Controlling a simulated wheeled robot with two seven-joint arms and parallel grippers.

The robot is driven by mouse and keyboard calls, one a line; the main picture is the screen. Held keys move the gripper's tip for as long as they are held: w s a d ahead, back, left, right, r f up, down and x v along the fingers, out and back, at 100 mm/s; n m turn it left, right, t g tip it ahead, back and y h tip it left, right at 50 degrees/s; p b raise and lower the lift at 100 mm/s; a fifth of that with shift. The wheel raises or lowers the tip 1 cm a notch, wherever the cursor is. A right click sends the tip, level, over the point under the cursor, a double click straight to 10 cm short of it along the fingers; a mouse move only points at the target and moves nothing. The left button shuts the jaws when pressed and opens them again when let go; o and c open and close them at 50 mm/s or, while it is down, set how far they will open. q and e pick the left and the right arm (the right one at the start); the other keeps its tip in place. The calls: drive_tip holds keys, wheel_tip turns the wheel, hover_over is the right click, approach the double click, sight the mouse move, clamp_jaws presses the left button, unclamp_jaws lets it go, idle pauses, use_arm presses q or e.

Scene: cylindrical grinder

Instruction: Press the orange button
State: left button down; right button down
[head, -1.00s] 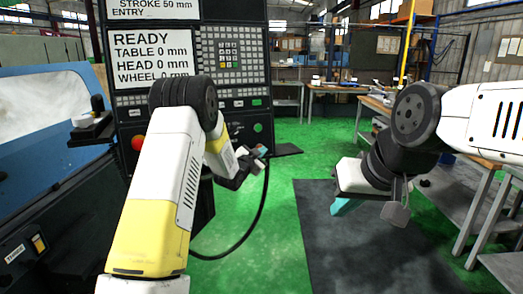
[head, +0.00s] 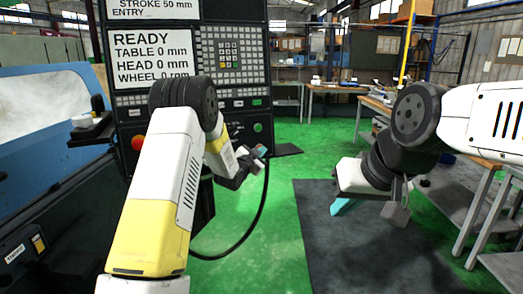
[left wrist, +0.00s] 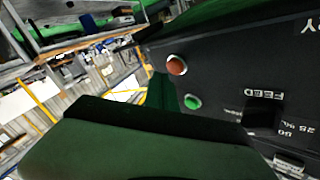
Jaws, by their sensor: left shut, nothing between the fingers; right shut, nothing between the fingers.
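In the left wrist view a round orange button (left wrist: 177,65) sits on the dark control panel (left wrist: 225,65), next to a round green button (left wrist: 193,102). The green button also shows in the head view (head: 257,127); the orange one beside it cannot be made out there, near my left gripper. My left gripper (head: 262,152) is shut and empty, in front of the panel's lower right part. Its dark green finger (left wrist: 165,92) shows close to both buttons in the left wrist view; contact cannot be told. My right gripper (head: 345,207) is shut and empty, above the dark mat.
A red button (head: 138,142) is on the panel's left side. A small box with a yellow-orange part (head: 39,243) is at the lower left. A black shelf (head: 285,149) juts out right of the panel. A black cable (head: 258,215) hangs below. Workbenches (head: 375,105) stand right.

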use_arm(q)
drive_tip(key=shift+w+a, duration=0.1)
drive_tip(key=shift+w, duration=0.25)
drive_tip(key=shift+w+a+f, duration=0.1)
drive_tip(key=shift+w+a, duration=0.1)
drive_tip(key=shift+w, duration=0.15)
idle(0.6)
drive_tip(key=shift+s, duration=0.1)
drive_tip(key=shift+s+d, duration=0.35)
drive_tip(key=shift+s, duration=0.3)
drive_tip(key=shift+s+d+r, duration=0.2)
drive_tip(key=shift+s+d, duration=0.1)
drive_tip(key=shift+s, duration=0.45)
drive_tip(key=shift+s+d+r, duration=0.15)
drive_tip(key=shift+s+d, duration=0.15)
drive_tip(key=shift+s, duration=0.5)
drive_tip(key=shift+s+d+r, duration=0.2)
drive_tip(key=shift+s+d, duration=0.1)
drive_tip(key=shift+s, duration=0.45)
